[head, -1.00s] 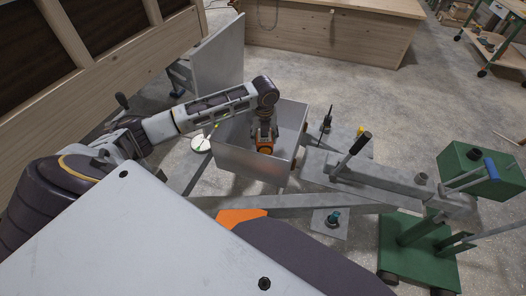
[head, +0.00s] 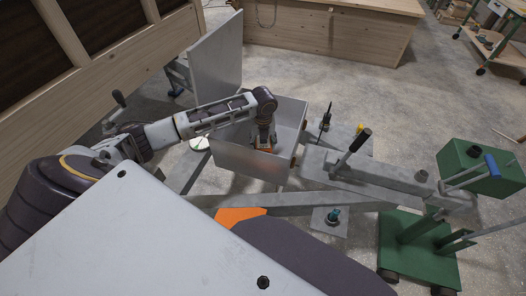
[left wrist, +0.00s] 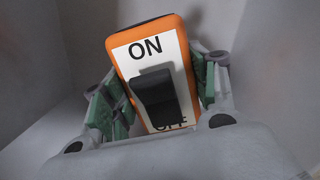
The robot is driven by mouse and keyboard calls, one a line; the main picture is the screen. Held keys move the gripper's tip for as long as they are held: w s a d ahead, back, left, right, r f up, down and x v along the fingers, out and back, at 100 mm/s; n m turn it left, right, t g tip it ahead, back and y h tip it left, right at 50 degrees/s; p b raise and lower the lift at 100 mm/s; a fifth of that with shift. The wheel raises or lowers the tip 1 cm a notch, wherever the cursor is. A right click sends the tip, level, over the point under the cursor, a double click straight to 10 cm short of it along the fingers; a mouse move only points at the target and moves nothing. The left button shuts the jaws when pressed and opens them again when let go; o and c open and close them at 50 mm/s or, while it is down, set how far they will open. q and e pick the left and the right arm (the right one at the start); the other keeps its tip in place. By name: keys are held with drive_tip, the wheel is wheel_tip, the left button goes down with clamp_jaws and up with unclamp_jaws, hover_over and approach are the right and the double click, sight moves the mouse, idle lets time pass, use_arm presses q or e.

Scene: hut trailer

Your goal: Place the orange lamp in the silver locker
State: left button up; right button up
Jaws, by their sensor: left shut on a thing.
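The silver locker (head: 240,162) is an open metal box on the trailer's drawbar, with its lid (head: 216,62) raised at the back left. My left gripper (head: 264,142) reaches down inside it. In the left wrist view the gripper (left wrist: 155,95) is shut on the orange lamp (left wrist: 117,45), with green pads on both sides of it. The lamp has a white face marked ON and OFF and a black switch. My right gripper is not in view.
A grey drawbar with a black-handled lever (head: 352,150) lies right of the locker. Green equipment (head: 415,245) stands at lower right. A wooden wall (head: 60,60) is at left. A white round object (head: 199,143) sits left of the locker.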

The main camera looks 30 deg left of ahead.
use_arm(q)
drive_tip(key=shift+f, duration=0.25)
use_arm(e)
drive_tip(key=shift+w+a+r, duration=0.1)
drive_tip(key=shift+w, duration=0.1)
use_arm(q)
drive_tip(key=shift+f, duration=0.55)
wheel_tip(320, 180, down, 3)
drive_tip(key=shift+b, duration=0.35)
drive_tip(key=shift+f, duration=0.5)
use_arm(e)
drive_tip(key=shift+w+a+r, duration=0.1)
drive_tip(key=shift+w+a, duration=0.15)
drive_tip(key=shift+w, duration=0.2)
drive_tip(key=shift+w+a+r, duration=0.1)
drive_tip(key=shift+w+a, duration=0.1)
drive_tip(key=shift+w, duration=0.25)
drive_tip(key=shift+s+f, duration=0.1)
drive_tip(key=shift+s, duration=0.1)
